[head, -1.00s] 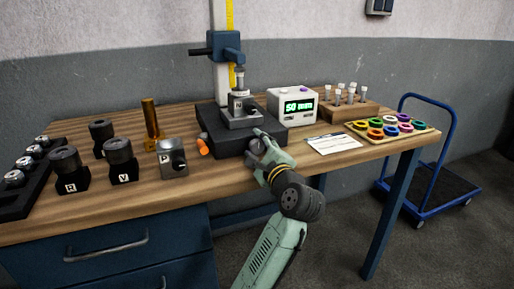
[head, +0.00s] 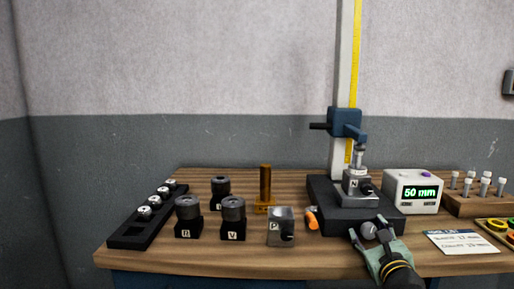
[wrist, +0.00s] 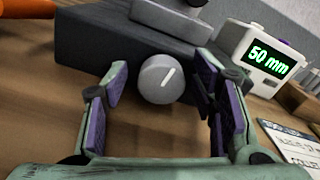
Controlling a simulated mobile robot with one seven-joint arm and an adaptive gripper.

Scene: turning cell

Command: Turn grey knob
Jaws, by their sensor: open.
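The grey knob (wrist: 160,78) is round with a white line mark, set on the front face of the dark base (wrist: 85,40) of the height stand. The line leans to the upper right in the wrist view. In the head view the knob (head: 368,231) shows at the base's front edge. My gripper (head: 370,241) is open, its two purple-padded fingers on either side of the knob. In the wrist view my gripper (wrist: 159,88) shows a gap between the knob and each finger.
A display box reading 50 mm (head: 412,191) and a paper card (head: 462,242) are to the right. An orange piece (head: 312,218), a grey block marked P (head: 281,227) and black holders (head: 233,217) stand left. A block marked N (head: 358,186) sits on the base.

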